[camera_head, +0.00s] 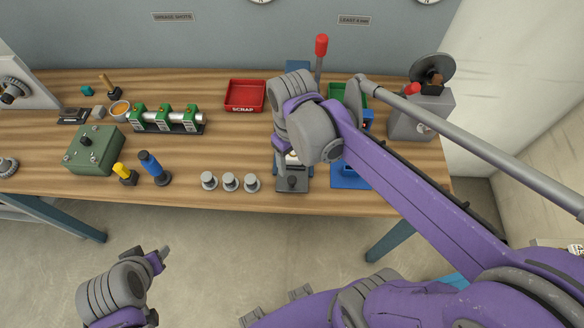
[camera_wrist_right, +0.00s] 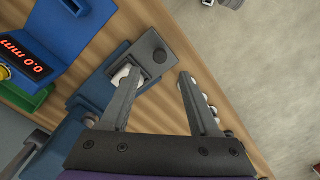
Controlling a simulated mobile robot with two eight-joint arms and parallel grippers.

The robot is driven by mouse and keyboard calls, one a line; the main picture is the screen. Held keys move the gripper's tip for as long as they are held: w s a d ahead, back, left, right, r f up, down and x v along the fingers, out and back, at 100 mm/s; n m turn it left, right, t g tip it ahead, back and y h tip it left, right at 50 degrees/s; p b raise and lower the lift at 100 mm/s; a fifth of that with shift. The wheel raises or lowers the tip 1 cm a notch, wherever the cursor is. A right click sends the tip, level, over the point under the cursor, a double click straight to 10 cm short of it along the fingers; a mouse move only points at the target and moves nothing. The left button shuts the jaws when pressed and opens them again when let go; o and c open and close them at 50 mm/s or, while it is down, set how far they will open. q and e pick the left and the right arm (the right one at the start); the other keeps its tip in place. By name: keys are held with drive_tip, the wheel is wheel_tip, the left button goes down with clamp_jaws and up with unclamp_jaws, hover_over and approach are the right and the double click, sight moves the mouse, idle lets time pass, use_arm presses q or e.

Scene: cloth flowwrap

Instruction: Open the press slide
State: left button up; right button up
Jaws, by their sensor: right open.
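The press has a red-knobbed lever (camera_head: 321,45) standing up behind my right wrist in the head view. Its slide, a grey plate with a dark knob (camera_head: 291,182), sticks out at the bench's front edge. In the right wrist view the slide plate (camera_wrist_right: 142,62) lies just beyond my right gripper (camera_wrist_right: 160,76), which is open with nothing between its fingers. A white round part (camera_wrist_right: 122,77) is partly hidden behind one finger. My right wrist hides most of the press in the head view. My left gripper (camera_head: 150,254) hangs low in front of the bench; its jaw gap is unclear.
A blue gauge reading 0.0 mm (camera_wrist_right: 26,56) stands beside the press. Several grey round pieces (camera_head: 230,182) lie left of the slide. A red scrap tray (camera_head: 245,96) and green bin (camera_head: 349,92) are behind. Bare wood lies left of the wrist.

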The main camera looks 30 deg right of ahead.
wheel_tip(320, 180, up, 2)
drive_tip(key=shift+r, duration=0.25)
idle(0.5)
drive_tip(key=s+a+f+m+t, duration=0.1)
drive_tip(key=s+f+m+t, duration=0.1)
drive_tip(key=s+f+t, duration=0.3)
drive_tip(key=shift+a+f+m+t, duration=0.2)
drive_tip(key=shift+m+t, duration=0.1)
drive_tip(key=shift+t, duration=0.1)
